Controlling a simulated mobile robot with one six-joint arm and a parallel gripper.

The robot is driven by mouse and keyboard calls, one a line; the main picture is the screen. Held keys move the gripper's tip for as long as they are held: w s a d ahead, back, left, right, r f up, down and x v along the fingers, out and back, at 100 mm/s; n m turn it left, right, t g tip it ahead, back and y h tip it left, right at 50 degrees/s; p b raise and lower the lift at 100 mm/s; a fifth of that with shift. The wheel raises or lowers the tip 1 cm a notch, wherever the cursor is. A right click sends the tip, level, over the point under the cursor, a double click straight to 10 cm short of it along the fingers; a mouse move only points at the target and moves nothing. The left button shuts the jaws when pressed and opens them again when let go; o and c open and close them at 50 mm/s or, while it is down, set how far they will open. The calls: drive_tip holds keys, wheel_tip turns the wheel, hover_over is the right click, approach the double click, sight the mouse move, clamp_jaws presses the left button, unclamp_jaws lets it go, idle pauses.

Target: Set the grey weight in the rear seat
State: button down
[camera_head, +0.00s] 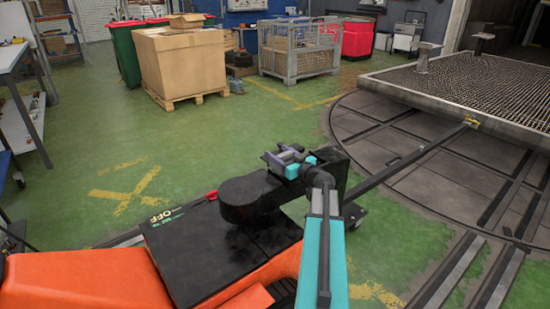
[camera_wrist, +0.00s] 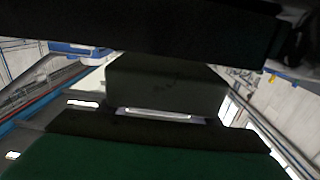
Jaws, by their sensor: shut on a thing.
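My gripper (camera_head: 284,157) is raised at the end of my teal arm, above the black top of an orange vehicle. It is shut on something. A dark grey block (camera_wrist: 165,86) fills the middle of the wrist view and appears to be the grey weight in the jaws; in the head view it cannot be told apart from the gripper. On the grated turntable deck (camera_head: 455,85) stand two short grey posts, a nearer one (camera_head: 424,58) and a farther one (camera_head: 482,43). Which one is the rear seat, I cannot tell. My gripper is well apart from both.
The orange vehicle (camera_head: 85,280) and its black rounded part (camera_head: 250,197) lie under my arm. A dark bar (camera_head: 410,160) runs to the deck. A cardboard box on a pallet (camera_head: 182,62) and a wire cage (camera_head: 300,50) stand behind.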

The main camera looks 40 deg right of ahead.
drive_tip(key=shift+d+r, duration=0.1)
drive_tip(key=shift+d, duration=0.4)
drive_tip(key=shift+w+d, duration=0.2)
drive_tip(key=shift+d, duration=0.55)
drive_tip(key=shift+a+f+b, duration=0.15)
drive_tip(key=shift+f+b, duration=0.9)
drive_tip(key=shift+f, duration=0.75)
drive_tip(key=shift+f, duration=0.1)
drive_tip(key=c, duration=0.6)
unclamp_jaws()
drive_tip(key=shift+f, duration=0.1)
drive_tip(key=shift+c, duration=0.2)
drive_tip(key=shift+s, duration=0.1)
